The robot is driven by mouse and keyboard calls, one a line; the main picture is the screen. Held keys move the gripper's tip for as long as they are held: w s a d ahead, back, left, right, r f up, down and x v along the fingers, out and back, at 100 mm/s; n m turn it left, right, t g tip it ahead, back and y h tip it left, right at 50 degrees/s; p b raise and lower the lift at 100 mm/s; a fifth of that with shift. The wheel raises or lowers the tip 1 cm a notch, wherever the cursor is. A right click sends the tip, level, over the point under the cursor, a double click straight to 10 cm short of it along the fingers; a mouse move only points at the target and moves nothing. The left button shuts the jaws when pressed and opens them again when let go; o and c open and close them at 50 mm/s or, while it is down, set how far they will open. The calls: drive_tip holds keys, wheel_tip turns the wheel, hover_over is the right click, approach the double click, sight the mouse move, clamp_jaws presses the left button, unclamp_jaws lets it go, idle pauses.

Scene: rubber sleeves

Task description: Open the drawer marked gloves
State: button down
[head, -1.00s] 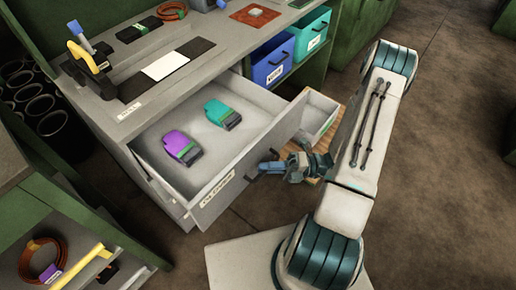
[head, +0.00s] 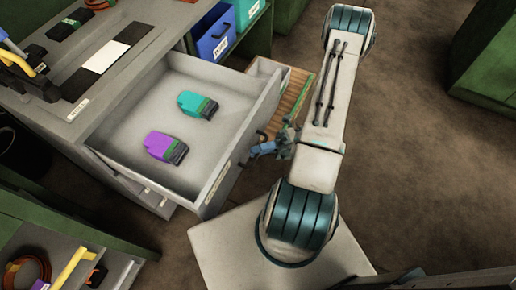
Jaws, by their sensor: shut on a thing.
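A wide grey drawer (head: 118,172) is pulled well out of the grey-topped cabinet at left centre. A purple glove-like item (head: 160,146) and a teal one (head: 196,105), both with dark ends, lie flat inside it. The drawer's front panel has a pale label (head: 218,177), too small to read. A dark bar handle (head: 262,134) stands out from that front. My gripper (head: 262,148) is at the front's outer side, shut on the handle. The fingers are small and partly hidden, so the exact hold is unclear.
A blue bin (head: 214,40) and a teal bin (head: 243,12) stand on a shelf behind. A wooden board (head: 296,92) lies beside the drawer's far side. Another open drawer (head: 75,250) is at lower left. Brown floor (head: 430,180) at right is clear.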

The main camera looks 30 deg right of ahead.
drive_tip(key=c, duration=1.5)
unclamp_jaws()
drive_tip(key=s+d+f, duration=0.1)
drive_tip(key=d, duration=1.2)
drive_tip(key=shift+s+d+f+b, duration=0.25)
drive_tip(key=shift+d+f+b, duration=0.1)
drive_tip(key=shift+f+b, duration=0.05)
